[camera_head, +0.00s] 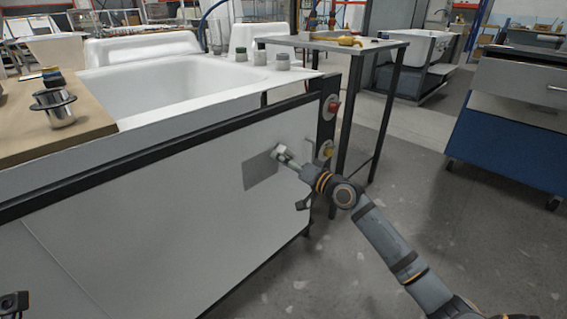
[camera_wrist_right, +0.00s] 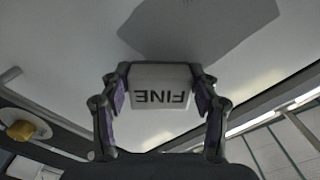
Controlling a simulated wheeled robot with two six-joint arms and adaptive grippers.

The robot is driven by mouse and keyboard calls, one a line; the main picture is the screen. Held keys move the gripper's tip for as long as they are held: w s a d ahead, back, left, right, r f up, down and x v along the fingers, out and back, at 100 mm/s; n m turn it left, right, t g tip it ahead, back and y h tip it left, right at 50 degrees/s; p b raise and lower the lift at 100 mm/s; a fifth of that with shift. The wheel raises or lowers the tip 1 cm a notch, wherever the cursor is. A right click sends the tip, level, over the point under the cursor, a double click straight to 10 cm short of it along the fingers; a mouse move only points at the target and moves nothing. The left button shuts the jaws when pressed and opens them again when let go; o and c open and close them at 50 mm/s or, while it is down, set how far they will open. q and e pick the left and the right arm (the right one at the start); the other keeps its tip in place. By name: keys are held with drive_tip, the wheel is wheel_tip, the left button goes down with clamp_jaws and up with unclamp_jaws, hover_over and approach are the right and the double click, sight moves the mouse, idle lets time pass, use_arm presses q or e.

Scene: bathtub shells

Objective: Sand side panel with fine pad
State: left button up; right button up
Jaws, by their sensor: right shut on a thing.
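The side panel (camera_head: 180,185) is the large white upright face of the tub unit. A darker grey patch (camera_head: 260,171) is on it near its right end; it also shows in the wrist view (camera_wrist_right: 195,25). My right gripper (camera_head: 288,158) is at the patch's upper right edge. It is shut on the fine pad (camera_wrist_right: 160,100), a white block marked FINE. The pad is at or very near the panel; contact is hard to tell. A dark part at the lower left corner looks like my left gripper (camera_head: 13,303); its fingers are unclear.
The white bathtub (camera_head: 170,85) sits above the panel, with a wooden board (camera_head: 30,125) and a metal cup (camera_head: 58,115) at left. Small grey jars (camera_head: 283,62) stand on its rim. A metal table (camera_head: 335,42) stands behind; a blue cabinet (camera_head: 500,140) is at right.

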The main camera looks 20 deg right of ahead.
drive_tip(key=shift+p+v, duration=0.6)
drive_tip(key=shift+v, duration=2.3)
drive_tip(key=shift+s, duration=0.1)
drive_tip(key=p+v, duration=0.1)
drive_tip(key=v, duration=0.2)
